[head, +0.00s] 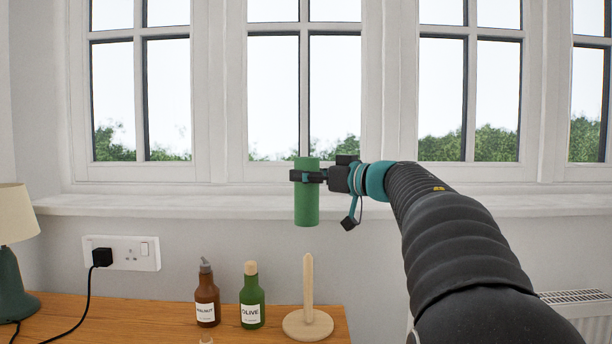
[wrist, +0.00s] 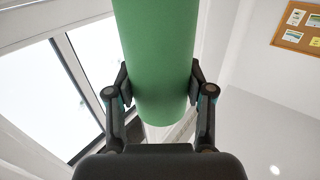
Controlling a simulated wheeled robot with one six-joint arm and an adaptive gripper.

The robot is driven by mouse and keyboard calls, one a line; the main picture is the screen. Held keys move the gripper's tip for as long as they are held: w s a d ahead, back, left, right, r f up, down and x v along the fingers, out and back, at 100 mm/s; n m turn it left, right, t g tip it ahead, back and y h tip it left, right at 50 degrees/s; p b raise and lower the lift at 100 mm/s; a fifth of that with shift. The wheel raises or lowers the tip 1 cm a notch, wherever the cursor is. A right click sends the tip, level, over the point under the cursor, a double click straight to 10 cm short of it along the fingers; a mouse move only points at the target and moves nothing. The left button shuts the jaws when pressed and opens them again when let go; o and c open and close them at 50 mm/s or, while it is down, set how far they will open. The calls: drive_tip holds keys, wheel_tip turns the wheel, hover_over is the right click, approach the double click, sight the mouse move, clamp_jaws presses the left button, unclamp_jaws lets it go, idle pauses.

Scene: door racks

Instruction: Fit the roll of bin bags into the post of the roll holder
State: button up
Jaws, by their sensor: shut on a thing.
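The roll of bin bags (head: 307,205) is a green upright cylinder, held in the air in front of the window. My gripper (head: 307,176) is shut around its upper part. In the wrist view the roll (wrist: 158,60) fills the upper middle, with a finger of my gripper (wrist: 160,92) on each side of it. The roll holder (head: 308,322) stands on the wooden surface, a round pale wood base with a thin upright post (head: 308,275). The roll is above the post, with a gap between the roll's lower end and the post's top. The roll's lower opening is hidden.
A brown bottle (head: 207,295) and a green olive bottle (head: 250,296) stand close to the left of the holder. A lamp (head: 10,250) is at the far left, its cable running to a wall socket (head: 122,253). The window sill (head: 150,205) runs behind the roll.

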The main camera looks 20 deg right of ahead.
sight(316, 201)
drive_tip(key=shift+s+d+f+b, duration=0.1)
drive_tip(key=shift+f+b, duration=0.55)
drive_tip(key=shift+f, duration=0.8)
drive_tip(key=shift+s+f+b, duration=0.1)
drive_tip(key=shift+f+b, duration=0.5)
drive_tip(key=shift+f, duration=0.8)
drive_tip(key=shift+p, duration=1.3)
drive_tip(key=shift+f+b, duration=1.7)
drive_tip(key=shift+f, duration=2.4)
